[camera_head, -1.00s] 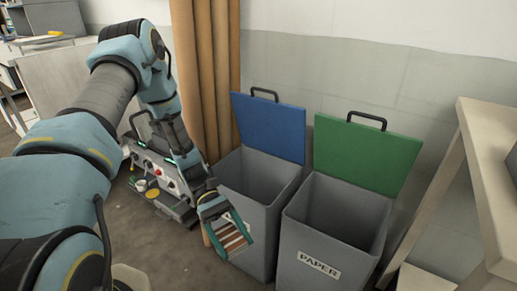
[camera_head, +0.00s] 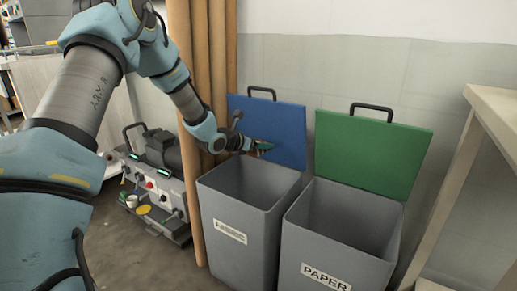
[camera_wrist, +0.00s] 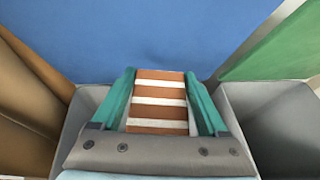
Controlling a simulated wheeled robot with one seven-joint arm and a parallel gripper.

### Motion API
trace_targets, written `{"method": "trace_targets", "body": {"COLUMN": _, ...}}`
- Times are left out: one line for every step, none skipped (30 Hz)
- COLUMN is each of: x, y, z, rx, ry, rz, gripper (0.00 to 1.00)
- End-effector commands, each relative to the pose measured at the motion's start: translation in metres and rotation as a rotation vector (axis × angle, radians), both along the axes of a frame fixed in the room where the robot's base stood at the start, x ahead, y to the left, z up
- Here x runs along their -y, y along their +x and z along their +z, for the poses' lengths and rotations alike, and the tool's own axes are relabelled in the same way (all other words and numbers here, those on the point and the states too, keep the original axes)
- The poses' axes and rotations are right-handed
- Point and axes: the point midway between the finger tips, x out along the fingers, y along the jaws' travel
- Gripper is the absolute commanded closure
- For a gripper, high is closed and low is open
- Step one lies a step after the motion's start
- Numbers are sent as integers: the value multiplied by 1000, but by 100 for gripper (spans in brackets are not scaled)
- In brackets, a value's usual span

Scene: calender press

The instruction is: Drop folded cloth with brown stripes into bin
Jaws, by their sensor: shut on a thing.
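My gripper (camera_wrist: 158,103) is shut on the folded cloth (camera_wrist: 158,88), which has brown and white stripes, between its two teal fingers. In the head view my gripper (camera_head: 262,147) is in front of the raised blue lid, above the back part of the left grey bin (camera_head: 241,236). The cloth is hardly visible there. That bin's label (camera_head: 230,231) seems to read FABRIC. In the wrist view the same bin's grey wall (camera_wrist: 82,110) shows beside and below the gripper.
A second grey bin labelled PAPER (camera_head: 326,277), with a raised green lid (camera_head: 372,153), stands at the right. A brown curtain (camera_head: 202,70) hangs at the left, near a grey machine (camera_head: 157,190). A pale table (camera_head: 480,120) is at the far right.

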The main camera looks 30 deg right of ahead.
Motion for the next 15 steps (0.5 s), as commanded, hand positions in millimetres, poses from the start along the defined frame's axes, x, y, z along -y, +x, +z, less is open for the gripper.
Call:
{"method": "trace_targets", "body": {"x": 0, "y": 4, "z": 1, "rx": 1, "ry": -1, "rz": 20, "gripper": 77}}
{"method": "trace_targets", "body": {"x": 0, "y": 6, "z": 1, "rx": 1, "ry": -1, "rz": 31, "gripper": 77}}
{"method": "trace_targets", "body": {"x": 0, "y": 7, "z": 2, "rx": 2, "ry": 0, "rz": 40, "gripper": 77}}
{"method": "trace_targets", "body": {"x": 0, "y": 8, "z": 2, "rx": 1, "ry": -1, "rz": 44, "gripper": 77}}
{"method": "trace_targets", "body": {"x": 0, "y": 9, "z": 1, "rx": 1, "ry": -1, "rz": 48, "gripper": 77}}
{"method": "trace_targets", "body": {"x": -1, "y": 9, "z": 0, "rx": 0, "ry": 0, "rz": 51, "gripper": 77}}
{"method": "trace_targets", "body": {"x": -1, "y": 10, "z": -2, "rx": 0, "ry": 0, "rz": 51, "gripper": 77}}
{"method": "trace_targets", "body": {"x": -1, "y": 9, "z": -4, "rx": 0, "ry": 0, "rz": 51, "gripper": 77}}
{"method": "trace_targets", "body": {"x": -1, "y": 9, "z": -7, "rx": -2, "ry": -1, "rz": 51, "gripper": 77}}
{"method": "trace_targets", "body": {"x": -1, "y": 9, "z": -9, "rx": -2, "ry": -1, "rz": 51, "gripper": 77}}
{"method": "trace_targets", "body": {"x": -1, "y": 9, "z": -12, "rx": -2, "ry": 0, "rz": 51, "gripper": 77}}
{"method": "trace_targets", "body": {"x": -1, "y": 9, "z": -17, "rx": -2, "ry": 0, "rz": 51, "gripper": 77}}
{"method": "trace_targets", "body": {"x": -1, "y": 9, "z": -20, "rx": -2, "ry": -1, "rz": 51, "gripper": 77}}
{"method": "trace_targets", "body": {"x": -1, "y": 9, "z": -23, "rx": -1, "ry": 0, "rz": 50, "gripper": 77}}
{"method": "trace_targets", "body": {"x": -1, "y": 9, "z": -28, "rx": 0, "ry": 0, "rz": 50, "gripper": 77}}
